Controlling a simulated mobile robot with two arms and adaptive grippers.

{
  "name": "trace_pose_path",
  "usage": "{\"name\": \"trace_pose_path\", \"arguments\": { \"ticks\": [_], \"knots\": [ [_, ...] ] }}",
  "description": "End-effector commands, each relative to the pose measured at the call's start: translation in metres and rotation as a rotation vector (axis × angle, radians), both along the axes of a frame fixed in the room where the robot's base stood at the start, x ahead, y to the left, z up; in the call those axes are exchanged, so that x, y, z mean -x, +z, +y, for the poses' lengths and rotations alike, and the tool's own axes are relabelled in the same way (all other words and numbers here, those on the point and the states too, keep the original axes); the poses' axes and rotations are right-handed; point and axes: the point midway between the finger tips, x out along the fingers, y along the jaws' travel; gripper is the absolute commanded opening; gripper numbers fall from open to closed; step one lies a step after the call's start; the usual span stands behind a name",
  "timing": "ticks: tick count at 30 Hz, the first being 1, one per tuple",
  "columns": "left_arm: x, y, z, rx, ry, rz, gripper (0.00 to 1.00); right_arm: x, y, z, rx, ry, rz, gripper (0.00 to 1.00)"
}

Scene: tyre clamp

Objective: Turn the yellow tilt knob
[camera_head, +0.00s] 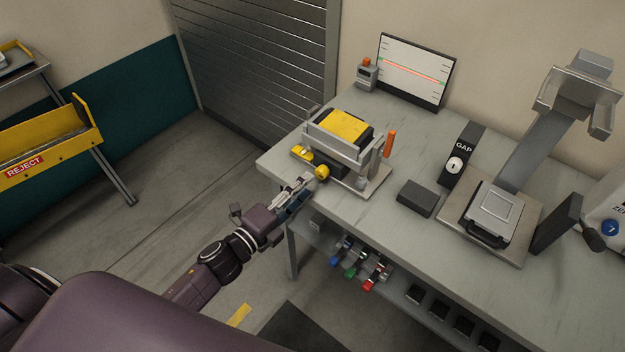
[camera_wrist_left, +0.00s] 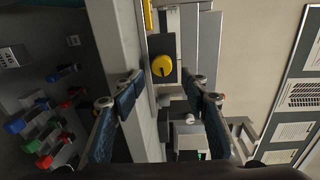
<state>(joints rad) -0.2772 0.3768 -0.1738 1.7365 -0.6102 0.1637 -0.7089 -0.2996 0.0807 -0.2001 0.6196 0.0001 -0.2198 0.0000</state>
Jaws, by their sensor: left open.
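The yellow tilt knob (camera_head: 322,171) sits on the front of the clamp fixture (camera_head: 340,145) at the left end of the bench. In the left wrist view the knob (camera_wrist_left: 162,65) is round with a dark mark, on a dark block, and lies ahead between the two fingers. My left gripper (camera_head: 298,194) is at the bench's front edge, just short of the knob. Its fingers (camera_wrist_left: 165,92) are spread apart with nothing between them. I see a gap between the fingers and the knob in the wrist view. My right gripper is not in view.
An orange handle (camera_head: 389,143) stands at the fixture's right side. A dark block (camera_head: 418,198) and a GAP gauge (camera_head: 454,165) are to the right. A screen (camera_head: 417,70) stands behind. A yellow reject chute (camera_head: 45,140) is far left.

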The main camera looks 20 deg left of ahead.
Motion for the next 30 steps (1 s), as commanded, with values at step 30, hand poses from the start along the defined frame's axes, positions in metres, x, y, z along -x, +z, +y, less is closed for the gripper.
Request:
{"name": "trace_pose_path", "arguments": {
  "ticks": [30],
  "knots": [
    [0.026,-0.006,0.014,0.024,0.016,0.022,0.41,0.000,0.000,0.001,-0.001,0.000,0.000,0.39]
  ]
}}
